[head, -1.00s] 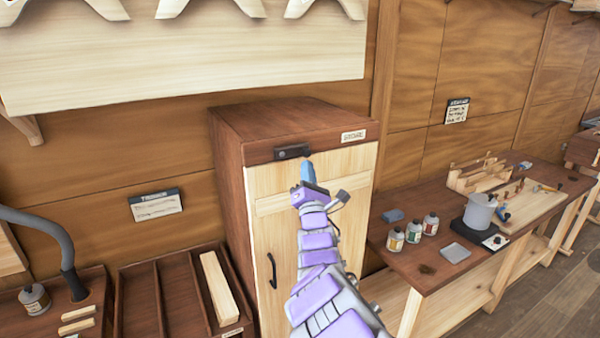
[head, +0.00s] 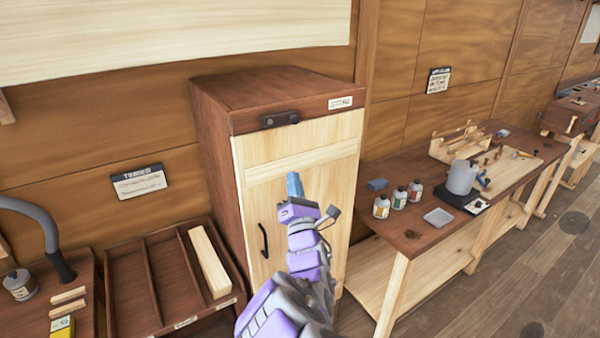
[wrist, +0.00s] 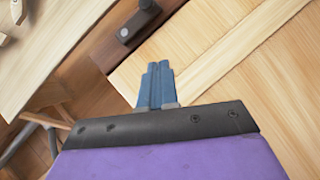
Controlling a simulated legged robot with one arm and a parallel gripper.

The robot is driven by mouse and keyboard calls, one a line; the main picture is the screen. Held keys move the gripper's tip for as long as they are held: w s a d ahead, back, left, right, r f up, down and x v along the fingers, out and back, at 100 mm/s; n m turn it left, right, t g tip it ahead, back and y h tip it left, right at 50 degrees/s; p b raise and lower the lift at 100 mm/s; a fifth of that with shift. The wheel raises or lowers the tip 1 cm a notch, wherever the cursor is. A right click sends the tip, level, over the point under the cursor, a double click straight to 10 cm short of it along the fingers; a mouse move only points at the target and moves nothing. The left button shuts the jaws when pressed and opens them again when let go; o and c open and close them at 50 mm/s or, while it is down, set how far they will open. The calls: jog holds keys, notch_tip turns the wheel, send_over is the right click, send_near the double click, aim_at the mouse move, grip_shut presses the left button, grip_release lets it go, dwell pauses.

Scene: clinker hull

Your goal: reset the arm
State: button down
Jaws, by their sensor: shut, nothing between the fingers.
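My gripper (head: 294,184) is at the end of my purple and grey arm, in front of the upper part of a cabinet's pale wooden door (head: 340,150). Its blue fingers are shut with nothing between them. They also show in the wrist view (wrist: 158,84), side by side and pointing toward the door. A dark latch (head: 281,119) sits on the cabinet's top rail, above the fingers; it also shows in the wrist view (wrist: 138,22). The black door handle (head: 263,241) is to the left of my arm. The door looks closed.
A workbench (head: 400,240) to the right bears several bottles, a pot (head: 462,177) and a wooden frame (head: 455,146). A divided tray (head: 128,292) with a pale wooden block (head: 209,262) lies to the left. The floor (head: 520,280) at the right is clear.

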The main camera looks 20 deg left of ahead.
jog(key=w+d+f+m+g+h, duration=0.1)
jog(key=w+d+m+h, duration=0.3)
jog(key=d+m+h, duration=0.8)
jog(key=s+d+f+m+g+b, duration=0.1)
jog(key=s+d+f+m+g, duration=0.2)
jog(key=d, duration=0.4)
jog(key=s+d+f+m+g+b, duration=0.1)
jog(key=s+d+f+m+g, duration=0.2)
jog(key=d, duration=0.5)
jog(key=s+d+f+m+g+b, duration=0.1)
jog(key=s+d+f+m+g, duration=0.35)
jog(key=s, duration=0.45)
jog(key=s+d+f+m+g, duration=0.35)
jog(key=s+d+m, duration=0.2)
jog(key=s, duration=0.45)
jog(key=s+a+m+g+b, duration=0.1)
jog(key=s+m+g, duration=0.5)
jog(key=s, duration=1.8)
jog(key=shift+f+g+y, duration=0.3)
jog(key=shift+f+g, duration=0.05)
jog(key=shift+g, duration=0.35)
